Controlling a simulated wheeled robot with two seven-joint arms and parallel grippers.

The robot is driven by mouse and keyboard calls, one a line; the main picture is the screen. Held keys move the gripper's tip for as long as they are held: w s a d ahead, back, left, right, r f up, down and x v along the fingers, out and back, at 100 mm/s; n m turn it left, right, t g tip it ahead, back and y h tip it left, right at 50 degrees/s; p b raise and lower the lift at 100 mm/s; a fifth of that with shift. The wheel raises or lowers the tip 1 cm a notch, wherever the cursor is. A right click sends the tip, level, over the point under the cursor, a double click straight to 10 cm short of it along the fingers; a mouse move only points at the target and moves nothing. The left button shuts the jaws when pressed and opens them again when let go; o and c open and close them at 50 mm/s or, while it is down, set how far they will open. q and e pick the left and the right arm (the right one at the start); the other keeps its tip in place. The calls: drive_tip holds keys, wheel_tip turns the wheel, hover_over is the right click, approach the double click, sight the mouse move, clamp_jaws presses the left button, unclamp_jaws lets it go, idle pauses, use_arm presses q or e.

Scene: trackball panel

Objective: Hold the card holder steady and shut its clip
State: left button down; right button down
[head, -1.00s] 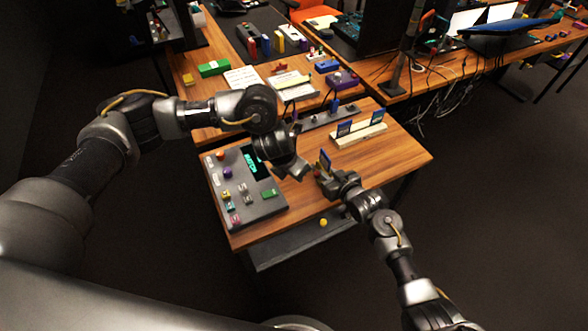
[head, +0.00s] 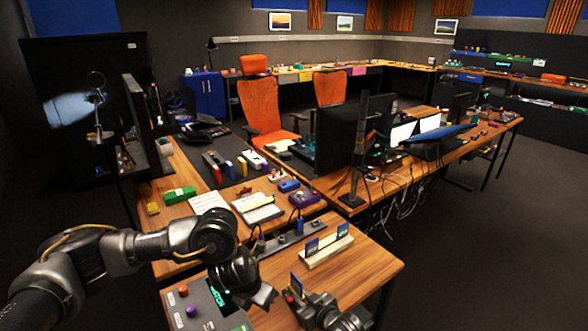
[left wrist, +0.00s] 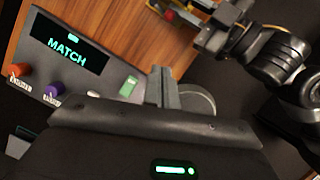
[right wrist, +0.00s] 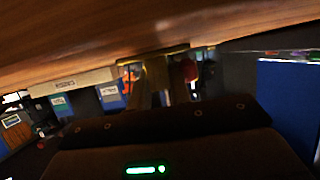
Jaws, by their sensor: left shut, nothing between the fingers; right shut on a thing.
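My right gripper (head: 300,300) is shut on a small upright blue and yellow piece (head: 296,285), which looks like the card holder. The piece also shows at the top of the left wrist view (left wrist: 187,14). In the right wrist view it is dark and blurred between the fingers (right wrist: 165,82), with a red part at its right. Its clip cannot be made out clearly. My left gripper (head: 265,296) is shut and empty, left of the held piece and apart from it. In the left wrist view its fingers (left wrist: 163,86) are together beside the panel's green button.
The grey panel (head: 208,314) with a lit MATCH display (left wrist: 67,53) lies below my left gripper. A pale stand (head: 326,250) with two blue cards stands behind the held piece. A grey power strip (head: 290,237) lies along the back. The table's right part is bare.

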use_arm(q)
drive_tip(key=v, duration=0.8)
drive_tip(key=shift+w+d+r, duration=0.2)
drive_tip(key=shift+w+r, duration=0.05)
drive_tip(key=shift+r, duration=0.15)
use_arm(e)
drive_tip(key=c, duration=1.2)
unclamp_jaws()
wheel_tip(320, 180, up, 10)
drive_tip(key=o, duration=0.3)
